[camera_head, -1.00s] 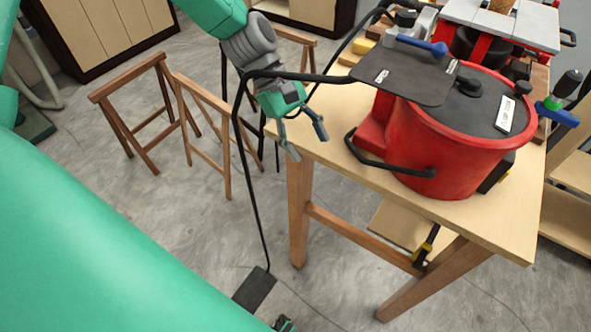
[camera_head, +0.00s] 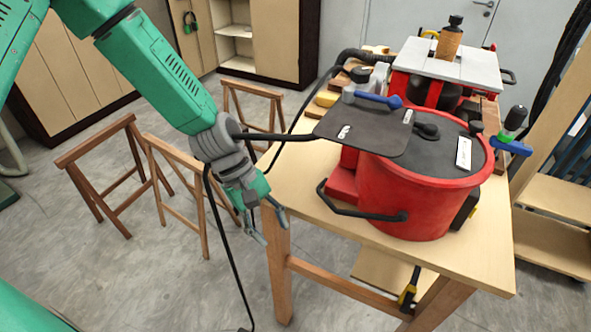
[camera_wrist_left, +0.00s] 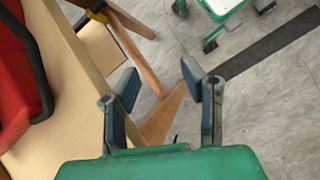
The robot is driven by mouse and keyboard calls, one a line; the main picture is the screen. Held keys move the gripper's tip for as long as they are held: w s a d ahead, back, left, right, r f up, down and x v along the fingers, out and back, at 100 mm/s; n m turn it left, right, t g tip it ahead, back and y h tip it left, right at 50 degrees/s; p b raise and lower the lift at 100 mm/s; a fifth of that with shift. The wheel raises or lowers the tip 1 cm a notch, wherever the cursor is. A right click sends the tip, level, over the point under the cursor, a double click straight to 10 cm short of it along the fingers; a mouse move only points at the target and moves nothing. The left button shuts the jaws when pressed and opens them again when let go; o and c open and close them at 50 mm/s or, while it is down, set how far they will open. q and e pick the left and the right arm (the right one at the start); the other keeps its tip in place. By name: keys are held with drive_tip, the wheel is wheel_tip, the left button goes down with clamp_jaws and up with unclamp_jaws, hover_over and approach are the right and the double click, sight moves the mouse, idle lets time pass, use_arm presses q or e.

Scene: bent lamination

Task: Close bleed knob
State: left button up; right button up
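A red round pot (camera_head: 412,205) with a dark lid stands on the wooden table. I cannot tell which of these is the bleed knob. My left gripper (camera_head: 270,226) points down at the table's left edge, left of the pot and apart from it. In the left wrist view its two fingers (camera_wrist_left: 160,85) are spread with nothing between them. My right gripper is not in view.
A dark flat plate (camera_head: 365,128) overhangs the pot's left side. A black handle (camera_head: 350,208) sticks out from the pot. A black hose (camera_head: 285,136) passes by my left wrist. A red and grey machine (camera_head: 450,65) stands behind. Wooden sawhorses (camera_head: 180,160) stand left of the table (camera_head: 480,255).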

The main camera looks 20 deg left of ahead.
use_arm(q)
drive_tip(key=w+r+n+t+h+b, duration=0.1)
drive_tip(key=w+r, duration=0.1)
drive_tip(key=r, duration=0.1)
drive_tip(key=w+r+n+t+h+b, duration=0.1)
drive_tip(key=w+r+n+h+b, duration=0.1)
drive_tip(key=w+r, duration=0.1)
drive_tip(key=w+r+n+t+h+b, duration=0.1)
drive_tip(key=w+r+n+b, duration=0.1)
drive_tip(key=w+r, duration=0.1)
drive_tip(key=shift+w+d+r+h, duration=0.15)
drive_tip(key=shift+w+d+h, duration=0.1)
drive_tip(key=shift+d+h, duration=0.1)
drive_tip(key=w+a+r+n+t+h+b, duration=0.2)
drive_tip(key=w+r+n+t+h+b, duration=0.15)
drive_tip(key=r, duration=0.75)
drive_tip(key=n+t+h, duration=0.1)
drive_tip(key=h, duration=0.2)
approach(359, 74)
drive_tip(key=shift+y, duration=0.3)
drive_tip(key=x, duration=0.3)
drive_tip(key=w+x, duration=0.1)
drive_tip(key=x, duration=0.5)
drive_tip(key=shift+w+f, duration=0.15)
drive_tip(key=shift+w, duration=0.2)
drive_tip(key=shift+w+d, duration=0.2)
drive_tip(key=shift+d, duration=0.15)
